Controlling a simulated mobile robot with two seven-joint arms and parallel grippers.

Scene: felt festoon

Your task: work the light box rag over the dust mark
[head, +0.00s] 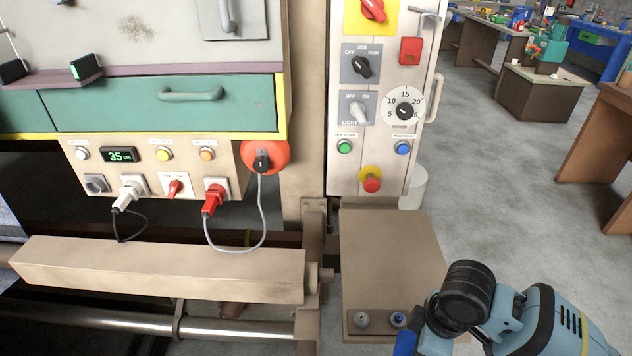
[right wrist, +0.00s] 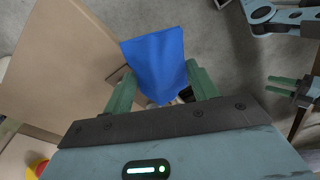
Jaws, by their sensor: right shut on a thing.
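The dust mark (head: 136,28) is a dark speckled smudge on the cream panel at the upper left of the head view. The blue rag (right wrist: 155,62) hangs between the green fingers of my right gripper (right wrist: 162,92) in the right wrist view. My right gripper is shut on it. In the head view my right arm is at the lower right, well away from the dust mark, and its fingers are hidden. A blue patch there is too small to identify surely. My left gripper (right wrist: 284,90) shows at the right edge of the right wrist view, its fingers apart and empty.
A control panel (head: 385,120) with knobs and a red button stands right of the machine. A beige shelf (head: 390,250) juts out below it. Cables and plugs hang under the teal drawer (head: 165,105). A beige bar (head: 160,270) crosses the front.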

